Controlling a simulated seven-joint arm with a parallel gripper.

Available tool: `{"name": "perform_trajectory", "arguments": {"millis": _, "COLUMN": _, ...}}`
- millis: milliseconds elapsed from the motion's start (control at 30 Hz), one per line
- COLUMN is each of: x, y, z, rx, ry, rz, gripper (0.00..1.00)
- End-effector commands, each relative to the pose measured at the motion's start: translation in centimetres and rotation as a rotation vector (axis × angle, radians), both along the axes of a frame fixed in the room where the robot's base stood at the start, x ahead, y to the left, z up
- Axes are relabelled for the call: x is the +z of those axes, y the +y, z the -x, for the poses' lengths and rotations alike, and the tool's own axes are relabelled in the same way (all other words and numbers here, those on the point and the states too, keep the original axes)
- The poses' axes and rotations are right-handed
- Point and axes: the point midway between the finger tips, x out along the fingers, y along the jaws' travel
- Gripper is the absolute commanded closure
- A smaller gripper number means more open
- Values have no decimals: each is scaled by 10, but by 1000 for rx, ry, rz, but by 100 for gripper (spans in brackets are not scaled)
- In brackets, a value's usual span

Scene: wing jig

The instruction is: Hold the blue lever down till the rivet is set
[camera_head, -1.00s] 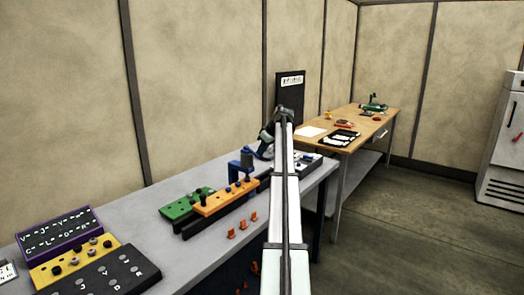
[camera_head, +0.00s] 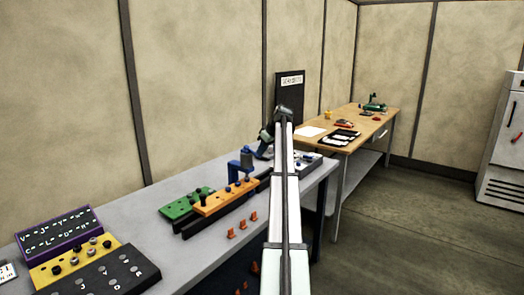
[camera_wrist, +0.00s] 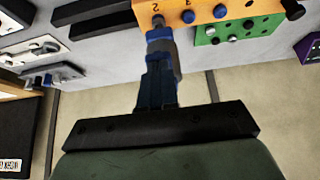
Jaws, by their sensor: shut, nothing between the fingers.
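In the wrist view the dark gripper body crosses the lower middle. I cannot make out the lever as a separate part, nor whether my fingertips touch it. The rivet under the press is not clearly seen.
A green plate (camera_head: 183,206) lies beside the orange one. Several orange clips (camera_head: 242,224) line the bench's front. Yellow (camera_head: 70,262), black and purple (camera_head: 58,232) blocks sit near left. A grey fixture (camera_head: 308,160) lies right of my gripper. A wooden table (camera_head: 375,122) stands behind.

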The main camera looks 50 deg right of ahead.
Motion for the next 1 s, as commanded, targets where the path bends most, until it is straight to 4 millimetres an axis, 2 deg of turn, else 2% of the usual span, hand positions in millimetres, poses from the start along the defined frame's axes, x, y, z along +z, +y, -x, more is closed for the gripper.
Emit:
{"name": "perform_trajectory", "arguments": {"millis": 133, "x": -1, "y": 0, "z": 1, "rx": 0, "ry": 5, "rz": -2, "gripper": 100}}
{"name": "perform_trajectory", "arguments": {"millis": 267, "x": 10, "y": 0, "z": 5, "rx": 0, "ry": 3, "rz": -1, "gripper": 100}}
{"name": "perform_trajectory", "arguments": {"millis": 433, "x": 38, "y": 0, "z": 15, "rx": -1, "ry": 1, "rz": 1, "gripper": 100}}
{"name": "perform_trajectory", "arguments": {"millis": 700, "x": 81, "y": 0, "z": 47, "rx": -1, "ry": 0, "rz": 2, "gripper": 100}}
{"name": "perform_trajectory", "arguments": {"millis": 1000, "x": 112, "y": 0, "z": 71, "rx": -1, "ry": -1, "rz": 1, "gripper": 100}}
